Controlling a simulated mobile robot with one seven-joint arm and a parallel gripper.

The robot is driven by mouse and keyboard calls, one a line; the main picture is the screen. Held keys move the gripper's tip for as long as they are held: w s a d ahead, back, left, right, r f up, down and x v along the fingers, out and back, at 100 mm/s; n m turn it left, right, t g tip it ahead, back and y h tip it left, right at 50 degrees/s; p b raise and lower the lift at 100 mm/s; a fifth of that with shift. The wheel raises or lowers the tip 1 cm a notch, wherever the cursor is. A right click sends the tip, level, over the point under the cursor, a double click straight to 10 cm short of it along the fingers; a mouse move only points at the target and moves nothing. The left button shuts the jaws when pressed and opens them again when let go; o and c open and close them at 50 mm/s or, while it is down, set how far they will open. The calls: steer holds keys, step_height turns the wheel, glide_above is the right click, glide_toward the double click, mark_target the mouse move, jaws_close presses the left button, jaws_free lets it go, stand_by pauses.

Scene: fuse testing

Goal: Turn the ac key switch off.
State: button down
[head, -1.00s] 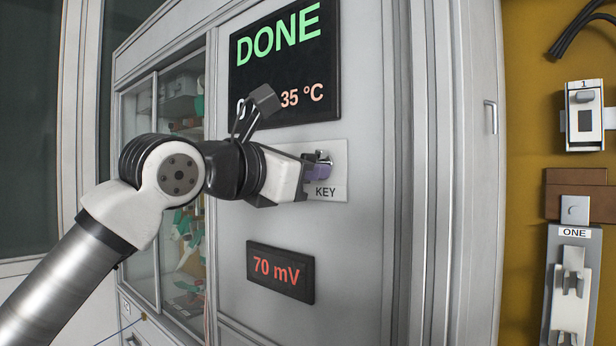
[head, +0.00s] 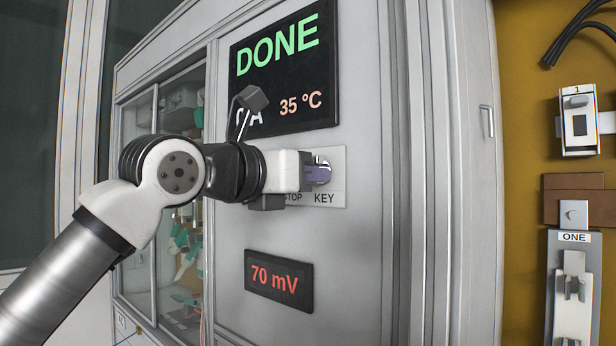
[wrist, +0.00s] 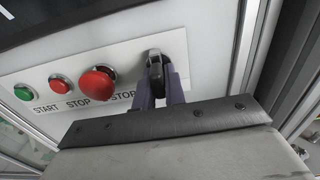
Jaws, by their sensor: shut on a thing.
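The key switch (wrist: 154,62) is a dark knob on the white control plate (wrist: 65,70), at the plate's right end above the KEY label. In the wrist view the two purple fingertips of my gripper (wrist: 158,90) stand on either side of it, shut on it. In the head view my gripper (head: 317,174) reaches the plate from the left, and its fingers largely hide the switch. The exact angle of the switch is hard to tell.
A green START button (wrist: 23,91), a red STOP button (wrist: 61,82) and a larger red knob (wrist: 98,84) sit left of the switch. The screen (head: 285,65) above reads DONE and 35 °C. A smaller display (head: 279,281) below reads 70 mV.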

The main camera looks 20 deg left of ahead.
stand_by(0.3)
steer(key=c, duration=1.5)
jaws_free()
steer(key=shift+o, duration=0.2)
steer(key=b+v, duration=0.2)
steer(key=v, duration=1.1)
steer(key=shift+s, duration=0.4)
